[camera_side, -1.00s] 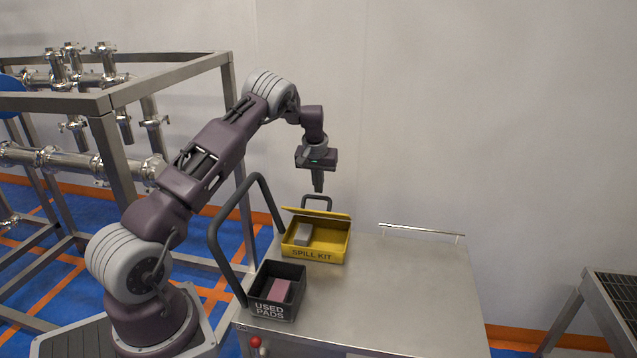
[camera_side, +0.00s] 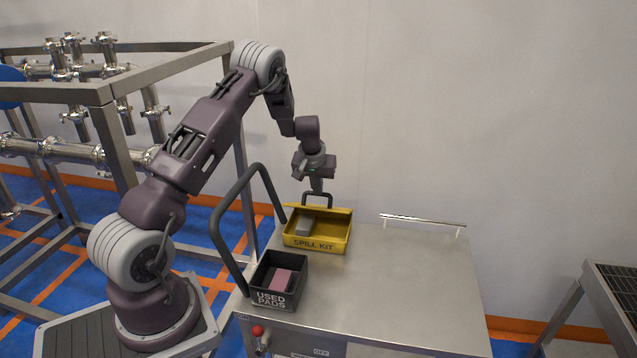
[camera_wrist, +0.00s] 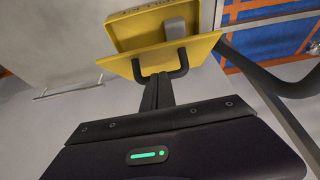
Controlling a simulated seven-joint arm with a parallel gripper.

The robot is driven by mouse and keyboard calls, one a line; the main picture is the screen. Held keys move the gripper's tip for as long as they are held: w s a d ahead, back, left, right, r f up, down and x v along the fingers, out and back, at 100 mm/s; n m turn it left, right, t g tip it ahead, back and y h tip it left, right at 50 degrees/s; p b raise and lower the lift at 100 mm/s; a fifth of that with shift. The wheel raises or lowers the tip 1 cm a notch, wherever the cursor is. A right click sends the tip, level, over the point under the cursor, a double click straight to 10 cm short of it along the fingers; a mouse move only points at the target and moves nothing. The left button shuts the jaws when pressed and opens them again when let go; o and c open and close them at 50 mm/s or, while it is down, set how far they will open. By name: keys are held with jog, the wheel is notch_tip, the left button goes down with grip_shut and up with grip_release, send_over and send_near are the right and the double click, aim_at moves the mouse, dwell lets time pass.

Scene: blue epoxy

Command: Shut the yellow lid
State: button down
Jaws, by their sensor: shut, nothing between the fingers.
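The yellow spill kit box (camera_side: 317,243) stands on the steel cart top. Its yellow lid (camera_side: 335,212) is raised open at the back, with a dark handle (camera_side: 306,197) on it. A grey block (camera_side: 304,228) lies inside. My gripper (camera_side: 317,190) is shut and empty, pointing down at the handle behind the lid. In the wrist view the fingers (camera_wrist: 156,82) overlap the middle of the handle (camera_wrist: 183,67), below the lid (camera_wrist: 197,47). I cannot tell whether they touch it.
A black used-pads bin (camera_side: 285,261) with a pink pad (camera_side: 279,280) stands in front, at the left edge of the cart top (camera_side: 400,285). A tall dark cart handle (camera_side: 218,232) rises on the left. A steel rail (camera_side: 422,219) runs along the back. The right of the cart is clear.

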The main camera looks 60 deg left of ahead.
jog(key=s+d+f+y, duration=0.1)
jog(key=s+d+f, duration=0.3)
jog(key=f, duration=0.3)
jog(key=shift+f+t, duration=0.3)
jog(key=shift+t, duration=0.1)
jog(key=shift+d, duration=0.1)
